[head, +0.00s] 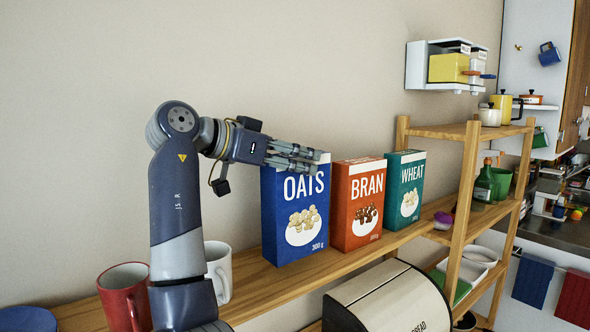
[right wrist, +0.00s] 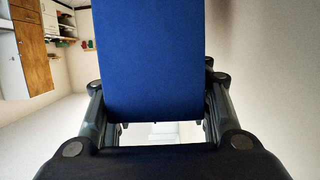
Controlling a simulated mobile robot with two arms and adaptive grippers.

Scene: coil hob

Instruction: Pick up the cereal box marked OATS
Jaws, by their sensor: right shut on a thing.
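The blue cereal box marked OATS (head: 295,215) stands upright on the wooden shelf, at the left end of a row of boxes. My right gripper (head: 300,156) reaches in from the left at the box's top and is shut on it. In the right wrist view the blue box (right wrist: 150,60) fills the middle, with a finger on each side of it. Whether the box's base is clear of the shelf is hard to tell. My left gripper is not in view.
The red BRAN box (head: 358,205) and green WHEAT box (head: 405,190) stand just right of OATS on the shelf (head: 262,292). A red mug (head: 122,295) and a white mug (head: 219,268) stand to the left. A bread bin (head: 385,300) is below in front.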

